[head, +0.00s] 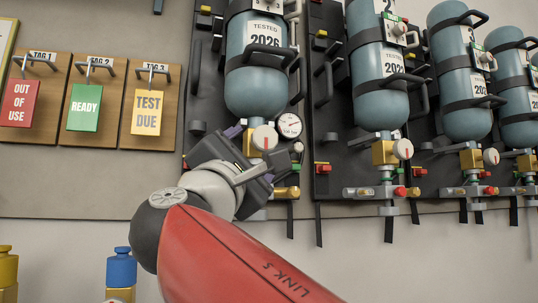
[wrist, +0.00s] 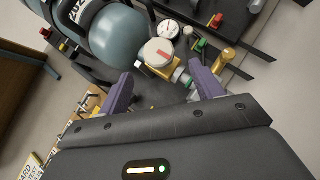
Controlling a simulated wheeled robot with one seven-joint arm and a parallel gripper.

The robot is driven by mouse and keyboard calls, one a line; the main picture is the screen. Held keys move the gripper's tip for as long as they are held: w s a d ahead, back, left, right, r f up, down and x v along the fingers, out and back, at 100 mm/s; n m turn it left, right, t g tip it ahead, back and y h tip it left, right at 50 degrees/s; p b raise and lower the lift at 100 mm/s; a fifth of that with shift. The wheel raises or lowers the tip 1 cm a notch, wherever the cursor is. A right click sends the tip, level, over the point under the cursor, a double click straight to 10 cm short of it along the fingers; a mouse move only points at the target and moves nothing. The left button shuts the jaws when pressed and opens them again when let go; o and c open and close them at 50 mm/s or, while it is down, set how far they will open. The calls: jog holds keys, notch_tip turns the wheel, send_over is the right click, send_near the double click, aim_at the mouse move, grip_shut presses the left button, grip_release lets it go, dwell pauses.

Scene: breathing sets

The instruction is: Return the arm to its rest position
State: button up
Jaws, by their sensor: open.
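My gripper (wrist: 165,95) is open in the wrist view, with its two purple fingers apart. A white round knob (wrist: 158,53) with a red mark, on a brass valve, shows just beyond and between the fingertips. I cannot tell whether the fingers touch it. In the head view my red arm reaches up from the bottom, and the dark gripper body is in front of the lower part of the first breathing set (head: 256,75). The white knob (head: 264,138) shows just above it. The fingertips are mostly hidden there by the gripper body.
A round gauge (head: 289,125) sits right of the knob. More blue cylinders (head: 381,85) hang on dark backplates to the right. Red, green and yellow tags (head: 85,107) hang on wooden boards at left. A blue-topped item (head: 121,268) stands at lower left. Wall below the board is bare.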

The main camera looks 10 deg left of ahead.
dwell(0.4)
jog(key=w+d+f+m+g+h, duration=0.15)
jog(key=d+f+m+g, duration=0.35)
jog(key=d+f, duration=0.65)
jog(key=w+d+f+m+g+h, duration=0.1)
jog(key=w+d+f+m+g, duration=0.3)
jog(key=d+f, duration=0.75)
jog(key=s+d+f+m+g, duration=0.3)
jog(key=s+f, duration=0.1)
jog(key=f, duration=0.4)
jog(key=s+d+f+m+g, duration=0.3)
jog(key=s+f+m, duration=0.1)
jog(key=f, duration=0.5)
jog(key=s+d+f+m+g+y, duration=0.1)
jog(key=s+f+m+g+y, duration=0.2)
jog(key=s+f+m, duration=0.5)
jog(key=s+f+y, duration=0.1)
jog(key=s+f, duration=0.2)
jog(key=f, duration=0.3)
jog(key=shift+f, duration=0.15)
jog(key=shift+s, duration=0.1)
jog(key=shift+c, duration=0.3)
